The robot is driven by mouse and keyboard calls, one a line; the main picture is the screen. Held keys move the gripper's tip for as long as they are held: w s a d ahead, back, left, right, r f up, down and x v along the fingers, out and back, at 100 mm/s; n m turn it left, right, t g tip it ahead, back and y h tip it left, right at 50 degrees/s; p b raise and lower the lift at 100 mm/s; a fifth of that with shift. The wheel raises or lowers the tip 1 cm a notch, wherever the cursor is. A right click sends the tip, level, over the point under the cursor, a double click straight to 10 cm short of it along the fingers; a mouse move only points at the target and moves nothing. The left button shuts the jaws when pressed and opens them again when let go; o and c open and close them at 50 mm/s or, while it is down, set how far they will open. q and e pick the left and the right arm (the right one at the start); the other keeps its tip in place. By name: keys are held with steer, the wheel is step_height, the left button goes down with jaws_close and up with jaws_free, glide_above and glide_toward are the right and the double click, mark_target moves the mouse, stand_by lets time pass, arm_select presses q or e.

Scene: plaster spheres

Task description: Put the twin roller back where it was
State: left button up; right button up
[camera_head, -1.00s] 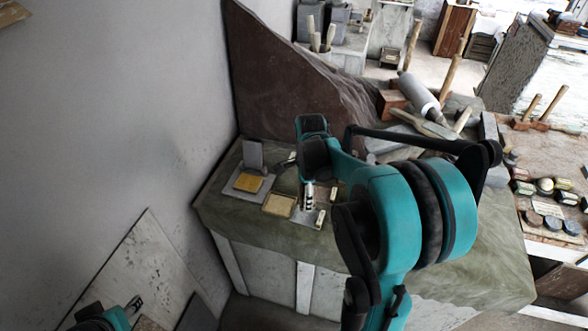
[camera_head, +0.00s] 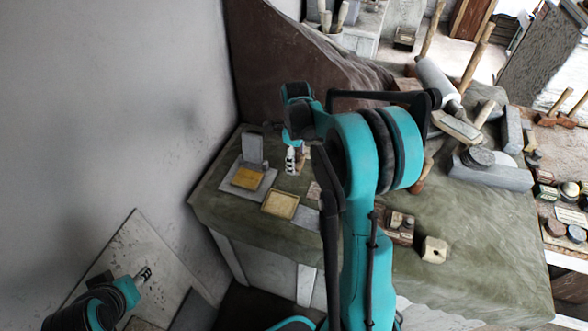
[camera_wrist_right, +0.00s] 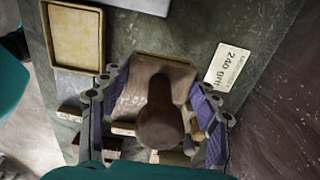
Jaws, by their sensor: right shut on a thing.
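My right gripper (camera_head: 292,161) is above the green stone worktop (camera_head: 460,255), behind the shallow yellow tray (camera_head: 280,204). In the right wrist view, its purple-padded fingers (camera_wrist_right: 155,108) are on either side of a brown tool (camera_wrist_right: 162,118) with a round, dark knob or handle end toward the camera. The gripper is shut on this tool. Its underside is hidden, so I cannot confirm that it is the twin roller.
A white card reading 240 grit (camera_wrist_right: 229,76) lies beside the held tool in the wrist view. A gold block on a grey slab (camera_head: 225,186) is left of the tray. A pale cube (camera_head: 434,249) sits near the front.

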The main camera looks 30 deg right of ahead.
steer(key=shift+w+a+f, duration=0.15)
steer(key=shift+w+f, duration=0.15)
steer(key=shift+f, duration=0.1)
steer(key=shift+f+b, duration=0.65)
steer(key=shift+f, duration=1.15)
steer(key=shift+s, duration=0.1)
steer(key=o, duration=1.1)
steer(key=shift+f, duration=0.1)
